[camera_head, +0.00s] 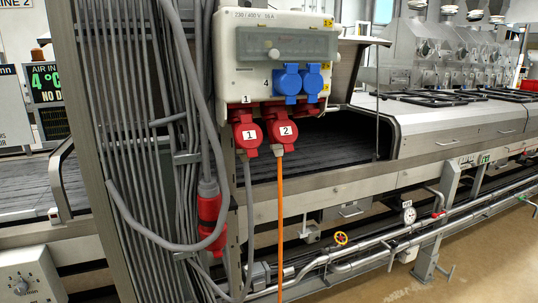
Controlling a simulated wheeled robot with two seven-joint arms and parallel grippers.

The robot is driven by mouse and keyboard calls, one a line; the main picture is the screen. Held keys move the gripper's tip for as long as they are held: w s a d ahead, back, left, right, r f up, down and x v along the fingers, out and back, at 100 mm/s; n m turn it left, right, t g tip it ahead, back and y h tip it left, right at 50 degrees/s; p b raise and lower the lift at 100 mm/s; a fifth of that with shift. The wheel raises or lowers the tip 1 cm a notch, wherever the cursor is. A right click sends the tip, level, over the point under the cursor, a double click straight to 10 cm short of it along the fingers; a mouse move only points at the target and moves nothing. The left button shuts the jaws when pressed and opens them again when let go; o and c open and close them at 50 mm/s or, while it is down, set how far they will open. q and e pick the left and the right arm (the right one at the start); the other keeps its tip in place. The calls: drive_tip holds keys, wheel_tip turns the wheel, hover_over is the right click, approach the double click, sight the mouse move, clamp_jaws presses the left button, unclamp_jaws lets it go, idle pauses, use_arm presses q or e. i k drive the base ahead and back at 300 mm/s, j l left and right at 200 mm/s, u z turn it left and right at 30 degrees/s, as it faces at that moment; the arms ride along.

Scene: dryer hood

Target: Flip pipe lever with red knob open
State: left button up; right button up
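Metal pipes (372,262) run along the lower right, below the machine's side. A small red part (439,215) sits on the pipework just right of a round white gauge (408,215). It looks like a lever's red knob, but it is too small to tell its shape or whether the lever is open. Neither of my grippers is in view.
A steel frame with grey cables (140,130) stands close at left. A power box (275,60) with blue and red plugs hangs in front of the conveyor. An orange cable (280,220) hangs down from it. The floor (485,265) at lower right is clear.

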sight(434, 216)
drive_tip(key=i+l+z, duration=0.25)
drive_tip(key=z, duration=0.15)
drive_tip(key=i+z, duration=0.85)
